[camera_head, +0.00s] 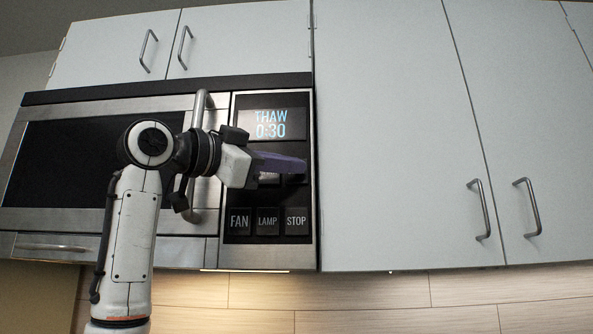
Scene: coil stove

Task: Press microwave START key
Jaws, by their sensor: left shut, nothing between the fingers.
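The microwave (70,160) hangs under the upper cabinets at the left. Its display (271,124) reads "THAW 0:30". The bottom row of its control panel (258,231) shows the keys FAN (239,221), LAMP (267,221) and STOP (296,221). My left gripper (304,165) is shut and empty, its fingers pointing right across the panel just below the display. The gripper hides most of the keys above the bottom row, and I see no START label. I cannot tell whether the fingertips touch the panel. My right gripper is not in view.
The microwave door handle (198,150) stands out close behind my left wrist. Pale cabinets with bar handles (479,209) fill the right side and the top. A light tiled wall (380,305) runs below. Room in front of the right cabinets looks clear.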

